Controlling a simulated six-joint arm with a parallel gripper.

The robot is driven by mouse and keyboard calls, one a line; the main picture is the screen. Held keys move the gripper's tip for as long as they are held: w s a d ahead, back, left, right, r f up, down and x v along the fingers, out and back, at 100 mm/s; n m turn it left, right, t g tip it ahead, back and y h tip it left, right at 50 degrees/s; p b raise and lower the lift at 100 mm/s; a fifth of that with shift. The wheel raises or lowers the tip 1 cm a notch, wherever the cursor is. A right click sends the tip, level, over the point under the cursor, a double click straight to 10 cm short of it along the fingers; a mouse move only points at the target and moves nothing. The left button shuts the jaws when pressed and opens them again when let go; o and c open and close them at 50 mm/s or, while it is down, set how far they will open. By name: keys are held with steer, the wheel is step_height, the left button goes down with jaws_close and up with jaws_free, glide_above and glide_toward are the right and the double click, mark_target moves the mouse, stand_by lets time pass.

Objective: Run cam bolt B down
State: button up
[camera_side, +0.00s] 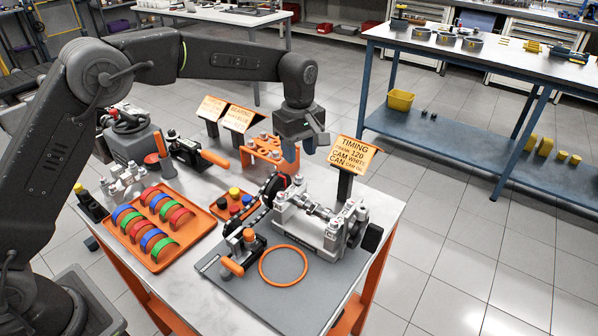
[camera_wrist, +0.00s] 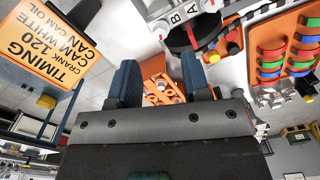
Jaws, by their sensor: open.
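My gripper (camera_side: 304,146) hangs above the bench with its jaws apart and nothing between them; both blue fingers also show in the wrist view (camera_wrist: 160,82). Below and between the fingers in the wrist view is an orange rack (camera_wrist: 154,65) holding several silver bolts; in the side view the rack (camera_side: 251,159) stands behind the engine. The metal engine fixture (camera_side: 328,233) sits on a grey mat, to the front right of the rack. A pale part marked A and B (camera_wrist: 184,14) shows at the top of the wrist view. I cannot tell which bolt is cam bolt B.
A timing sign (camera_side: 354,154) stands close right of my gripper. A black chain (camera_side: 258,214) is beside the engine. An orange tray (camera_side: 160,262) of coloured half-rings is at left. An orange ring (camera_side: 264,270) and orange-handled clamp (camera_side: 232,266) lie on the mat (camera_side: 290,309).

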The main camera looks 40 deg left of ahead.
mark_target(299, 177)
step_height(299, 177, down, 6)
steer(key=shift+f, duration=0.25)
jaws_close()
stand_by(0.5)
